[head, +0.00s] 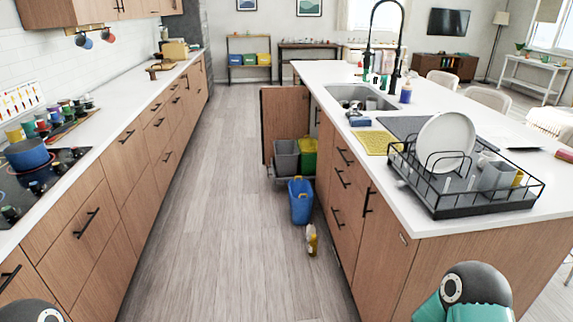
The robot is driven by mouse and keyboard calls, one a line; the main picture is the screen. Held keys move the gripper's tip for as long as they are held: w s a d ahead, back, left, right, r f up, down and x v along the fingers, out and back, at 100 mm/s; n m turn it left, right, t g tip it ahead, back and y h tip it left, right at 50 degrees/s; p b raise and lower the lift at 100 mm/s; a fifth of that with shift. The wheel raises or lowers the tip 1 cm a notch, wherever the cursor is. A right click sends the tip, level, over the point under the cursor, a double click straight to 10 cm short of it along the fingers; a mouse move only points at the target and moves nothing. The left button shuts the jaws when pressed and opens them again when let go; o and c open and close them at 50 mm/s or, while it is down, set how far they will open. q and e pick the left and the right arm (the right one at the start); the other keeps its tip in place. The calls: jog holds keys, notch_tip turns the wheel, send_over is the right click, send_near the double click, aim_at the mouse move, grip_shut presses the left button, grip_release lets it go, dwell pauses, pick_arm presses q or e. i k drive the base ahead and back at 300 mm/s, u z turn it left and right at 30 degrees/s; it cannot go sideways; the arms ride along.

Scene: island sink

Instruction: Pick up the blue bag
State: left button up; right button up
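A blue open-topped container (301,203) stands upright on the floor, near the open cabinet of the island. It is the thing that best fits the blue bag, but at this size I cannot tell if it is a soft bag or a stiff bin. Something yellow shows at its rim. Neither of my grippers is in view. Only rounded parts of my arms show at the bottom left and bottom right edges, far from the blue container.
A cabinet door (285,125) stands open beside a pulled-out grey bin (286,158) and green bin (308,156). A yellow bottle (311,239) stands on the floor in front of the blue container. The aisle floor (215,220) is clear. The island (400,235) bounds the right.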

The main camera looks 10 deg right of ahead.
aim_at(300, 201)
jog(key=u, duration=0.25)
jog(key=i, duration=3.3)
jog(key=z, duration=0.55)
jog(key=i, duration=1.65)
jog(key=z, duration=0.45)
